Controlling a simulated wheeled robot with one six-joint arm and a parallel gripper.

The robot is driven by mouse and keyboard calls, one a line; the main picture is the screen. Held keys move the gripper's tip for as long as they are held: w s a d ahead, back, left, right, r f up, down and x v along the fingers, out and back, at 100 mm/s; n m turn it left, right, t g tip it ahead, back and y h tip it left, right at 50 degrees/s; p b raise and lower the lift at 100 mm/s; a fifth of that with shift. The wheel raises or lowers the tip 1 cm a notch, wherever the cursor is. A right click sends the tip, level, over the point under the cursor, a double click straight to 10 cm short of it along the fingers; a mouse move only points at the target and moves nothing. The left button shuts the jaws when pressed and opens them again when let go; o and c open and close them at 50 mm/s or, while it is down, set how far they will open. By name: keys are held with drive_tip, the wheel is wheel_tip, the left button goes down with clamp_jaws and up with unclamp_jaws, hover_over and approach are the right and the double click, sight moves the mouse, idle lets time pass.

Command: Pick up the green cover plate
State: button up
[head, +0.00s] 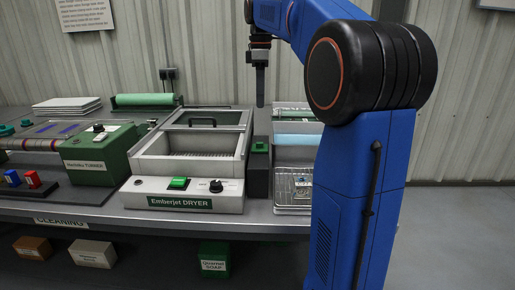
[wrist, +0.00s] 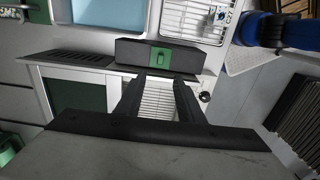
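A small green piece (head: 260,147) sits on a dark narrow block (head: 259,178) between the dryer and a wire rack. It also shows in the wrist view (wrist: 161,57), with a raised grip or slot in its middle. It is the likeliest green cover plate, but I cannot tell for certain. My gripper (head: 260,104) hangs pointing down above the bench, higher than the dark block and apart from it. In the wrist view my gripper (wrist: 160,77) has its two dark fingers spread, with only pale slats seen between them. It is open and empty.
A wire rack (head: 293,190) stands to the right. A green turner box (head: 103,160) is farther left. A green roll (head: 145,99) lies at the back. Boxes stand under the bench.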

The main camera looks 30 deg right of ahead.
sight(260, 146)
wheel_tip(260, 146, down, 15)
drive_tip(key=shift+s+d, duration=0.1)
drive_tip(key=shift+s, duration=0.05)
idle(0.5)
clamp_jaws()
